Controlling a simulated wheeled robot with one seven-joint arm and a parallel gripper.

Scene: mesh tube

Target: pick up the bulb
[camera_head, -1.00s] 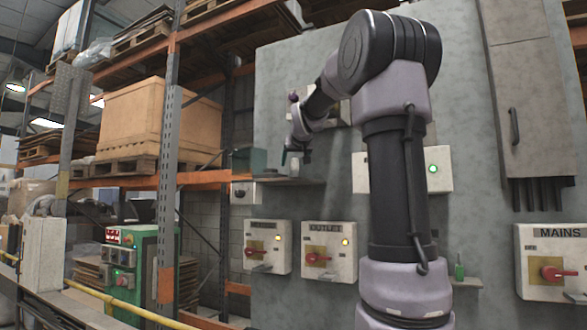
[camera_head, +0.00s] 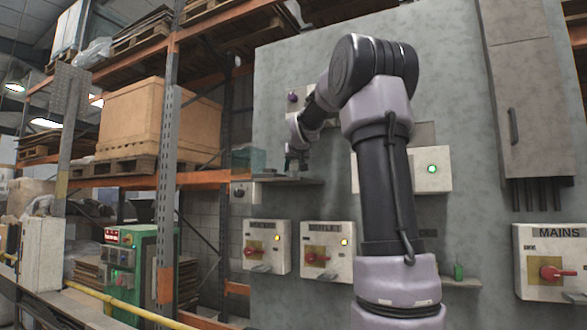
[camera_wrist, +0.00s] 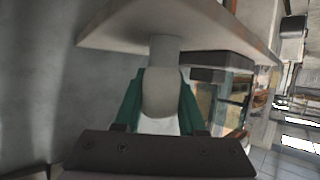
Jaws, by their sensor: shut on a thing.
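The bulb (camera_wrist: 162,93) is a pale rounded body with a narrower neck, seen in the wrist view. My gripper (camera_wrist: 160,95) has green fingers closed on both sides of the bulb. The neck extends toward the flat wall shelf (camera_wrist: 215,27) at the top of that view; I cannot tell whether they touch. In the head view my gripper (camera_head: 297,165) is low over the small wall shelf (camera_head: 300,182), and the bulb cannot be made out there.
A greenish translucent box (camera_head: 248,160) stands to the left of my gripper by the shelf. Switch boxes (camera_head: 267,247) and (camera_head: 327,249) are on the wall below. A panel with a green light (camera_head: 432,169) is to the right. Orange racking (camera_head: 205,177) stands on the left.

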